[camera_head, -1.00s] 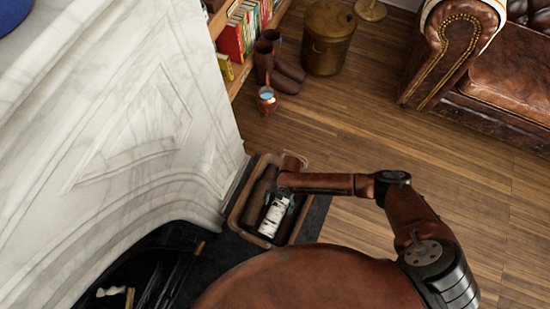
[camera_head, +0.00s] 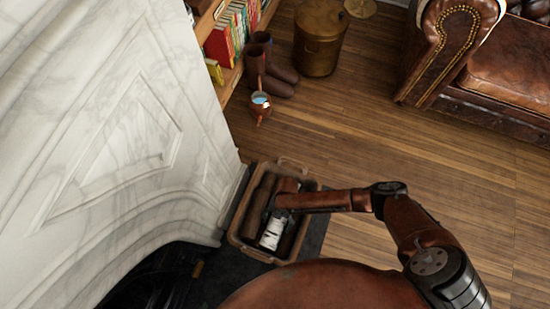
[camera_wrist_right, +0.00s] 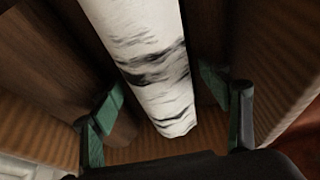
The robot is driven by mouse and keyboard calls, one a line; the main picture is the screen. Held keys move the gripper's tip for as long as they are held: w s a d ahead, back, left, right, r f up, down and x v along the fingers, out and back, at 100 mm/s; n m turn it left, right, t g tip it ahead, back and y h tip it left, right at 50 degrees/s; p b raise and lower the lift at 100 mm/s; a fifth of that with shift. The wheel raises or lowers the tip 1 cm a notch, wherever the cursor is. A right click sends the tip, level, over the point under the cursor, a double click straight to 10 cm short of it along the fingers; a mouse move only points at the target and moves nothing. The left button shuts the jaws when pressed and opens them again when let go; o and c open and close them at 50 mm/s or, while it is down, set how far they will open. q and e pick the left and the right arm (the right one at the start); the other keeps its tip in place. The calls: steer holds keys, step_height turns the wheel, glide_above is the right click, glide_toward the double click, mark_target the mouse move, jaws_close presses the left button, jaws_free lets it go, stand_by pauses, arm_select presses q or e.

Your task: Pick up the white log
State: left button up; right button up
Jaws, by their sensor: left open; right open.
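The white log (camera_head: 272,232), pale with dark bark marks, lies in a brown basket (camera_head: 238,241) beside the hearth. My right gripper (camera_head: 283,212) is down at the basket, over the upper part of the log. In the right wrist view the log (camera_wrist_right: 150,65) runs from the top edge down between the green-padded fingers of my right gripper (camera_wrist_right: 162,92). The fingers are open, one on each side of the log, with a visible gap at the left; contact at the right is unclear. My left gripper is not in view.
Darker brown logs (camera_head: 259,200) lie beside the white log in the basket. The marble fireplace (camera_head: 120,150) stands close on the left. Boots (camera_head: 280,75), a metal can (camera_head: 320,40) and a leather sofa (camera_head: 490,75) are farther back. Wooden floor to the right is clear.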

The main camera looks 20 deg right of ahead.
steer(key=shift+c, duration=0.5)
steer(key=c, duration=1.6)
